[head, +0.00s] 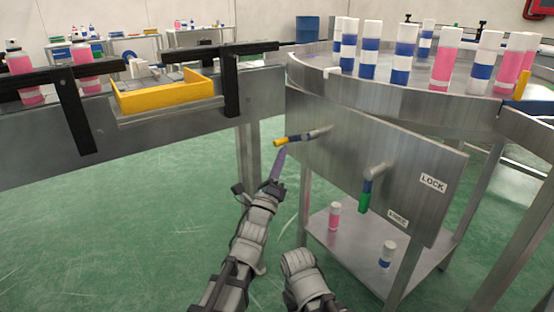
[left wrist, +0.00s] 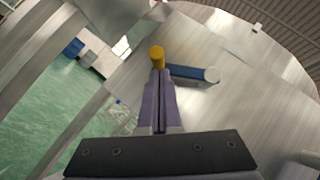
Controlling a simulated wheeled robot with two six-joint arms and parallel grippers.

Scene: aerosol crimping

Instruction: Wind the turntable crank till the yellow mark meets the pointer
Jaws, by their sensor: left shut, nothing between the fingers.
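The turntable (head: 400,97) is a round steel top at the right. Its crank has a yellow grip (head: 281,142) on an arm from the front panel, pointing left. In the left wrist view, the yellow grip (left wrist: 157,57) stands at the fingertips, beside the blue crank arm (left wrist: 190,73). My left gripper (head: 281,156) is shut and empty, its tips just below the grip; contact is unclear. A yellow piece (head: 521,87) shows at the turntable's right edge; I cannot tell whether it is the mark. I cannot make out the pointer for certain. My right gripper is out of view.
Several blue-banded and pink bottles (head: 441,66) stand on the turntable. A green-handled lever (head: 364,201) hangs beside the LOCK label (head: 432,183). A yellow tray (head: 170,95) sits on the left conveyor. Two bottles stand on the lower shelf (head: 355,245).

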